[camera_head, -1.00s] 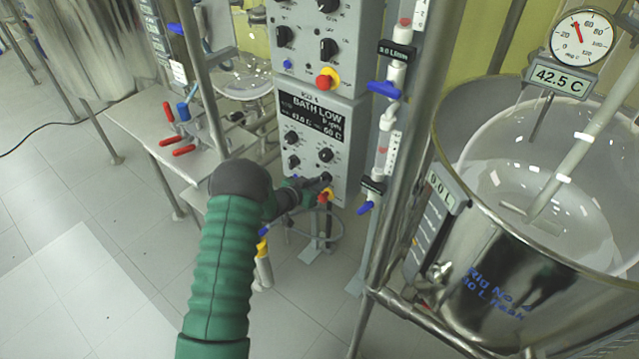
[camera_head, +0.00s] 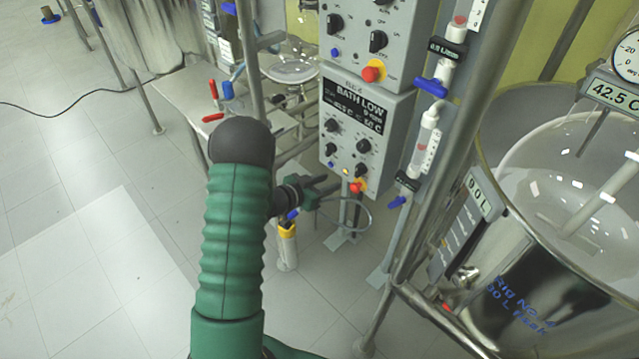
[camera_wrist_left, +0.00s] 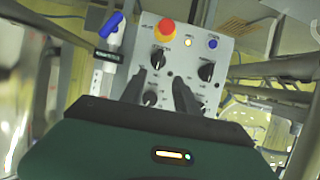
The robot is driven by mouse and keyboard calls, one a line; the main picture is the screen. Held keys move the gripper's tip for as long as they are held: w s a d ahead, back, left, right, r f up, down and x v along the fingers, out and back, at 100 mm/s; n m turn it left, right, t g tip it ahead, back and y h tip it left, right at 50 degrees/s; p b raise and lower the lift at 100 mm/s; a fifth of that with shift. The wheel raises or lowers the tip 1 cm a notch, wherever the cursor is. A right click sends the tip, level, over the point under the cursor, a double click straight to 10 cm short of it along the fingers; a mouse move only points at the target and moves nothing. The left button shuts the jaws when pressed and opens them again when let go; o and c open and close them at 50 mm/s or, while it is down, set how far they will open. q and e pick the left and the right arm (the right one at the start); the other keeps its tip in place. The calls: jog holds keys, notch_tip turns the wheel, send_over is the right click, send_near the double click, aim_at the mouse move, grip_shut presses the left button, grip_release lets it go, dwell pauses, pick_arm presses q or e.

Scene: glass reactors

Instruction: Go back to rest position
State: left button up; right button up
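My left gripper (camera_head: 326,187) is at the end of the green arm, just below and left of the BATH LOW control box (camera_head: 366,125). In the left wrist view its two dark fingers (camera_wrist_left: 160,82) stand apart with nothing between them, in front of the box's panel (camera_wrist_left: 177,62). That panel carries black knobs, a red button (camera_wrist_left: 167,33) on a yellow base, a lit yellow lamp (camera_wrist_left: 188,43) and a blue lamp (camera_wrist_left: 212,44). I cannot tell the exact gap between fingers and panel. My right gripper is not in view.
A glass reactor vessel (camera_head: 545,260) in a metal frame stands at right. A metal post (camera_head: 465,120) and flow tubes (camera_head: 424,140) with blue valves are right of the box. A bench (camera_head: 185,95) with red-handled parts is behind my arm.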

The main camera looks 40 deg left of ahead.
pick_arm(q)
jog(key=v, duration=0.3)
jog(key=shift+s, duration=0.3)
jog(key=d+r+g+y+p, duration=0.3)
jog(key=d+r+g+p, duration=0.15)
jog(key=d+r, duration=0.25)
jog(key=s+d+r+g+h+p, duration=0.1)
jog(key=s+d+r+g, duration=0.1)
jog(key=s+d, duration=0.6)
jog(key=s+d+r+g+p, duration=0.1)
jog(key=s+d+g, duration=0.3)
jog(key=s+d, duration=0.4)
jog(key=shift+s+d+r+n+h+p, duration=0.2)
jog(key=shift+d+r+n+h+p, duration=0.2)
jog(key=shift+p, duration=0.25)
